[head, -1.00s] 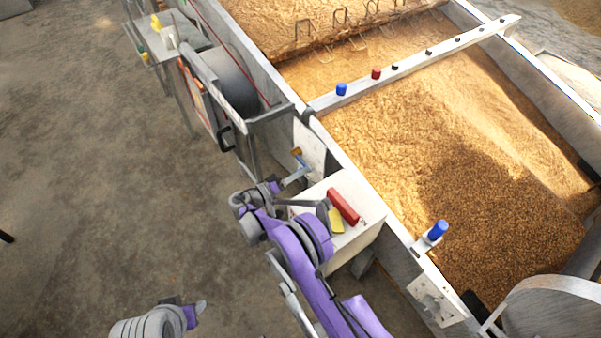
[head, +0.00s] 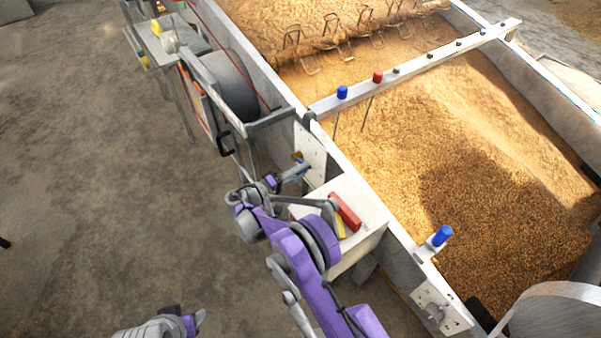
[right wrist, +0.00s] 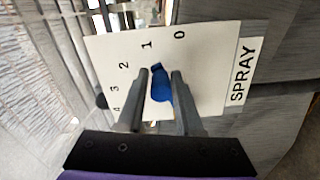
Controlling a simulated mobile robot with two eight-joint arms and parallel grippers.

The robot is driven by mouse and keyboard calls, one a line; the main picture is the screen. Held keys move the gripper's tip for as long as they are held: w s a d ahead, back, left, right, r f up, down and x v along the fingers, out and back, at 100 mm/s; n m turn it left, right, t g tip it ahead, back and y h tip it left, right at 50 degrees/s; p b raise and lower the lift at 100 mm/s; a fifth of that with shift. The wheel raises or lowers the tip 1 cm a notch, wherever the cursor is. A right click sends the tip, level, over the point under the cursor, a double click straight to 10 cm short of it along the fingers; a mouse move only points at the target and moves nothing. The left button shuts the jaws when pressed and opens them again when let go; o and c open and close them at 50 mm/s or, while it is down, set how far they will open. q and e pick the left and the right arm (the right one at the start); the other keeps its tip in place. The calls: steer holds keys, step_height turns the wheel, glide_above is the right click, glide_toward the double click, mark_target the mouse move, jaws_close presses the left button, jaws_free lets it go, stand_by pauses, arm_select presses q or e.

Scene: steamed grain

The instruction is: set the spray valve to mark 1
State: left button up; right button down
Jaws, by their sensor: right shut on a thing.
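The spray valve's white plate (right wrist: 205,75) fills the middle of the right wrist view, with marks 0 to 4 and the word SPRAY. Its blue handle (right wrist: 160,86) sits between the fingers of my right gripper (right wrist: 160,74), which is shut on it. The handle's upper end lies nearest mark 1; its pivot is hidden, so the exact setting is hard to read. In the head view the plate (head: 314,150) is on the trough's side wall, with my right gripper (head: 303,168) against it. My left gripper (head: 200,318) is at the bottom; its jaws are unclear.
A white box (head: 365,235) with a red block (head: 344,211) and a yellow piece (head: 341,229) stands close under my right arm. The grain trough (head: 470,170) lies to the right, with a crossbar (head: 430,60) over it. The floor at left is clear.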

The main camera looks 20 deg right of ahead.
steer(key=shift+w+r, duration=0.1)
steer(key=shift+r, duration=0.05)
steer(key=c, duration=0.7)
jaws_free()
steer(key=v, duration=1.1)
steer(key=shift+p, duration=0.3)
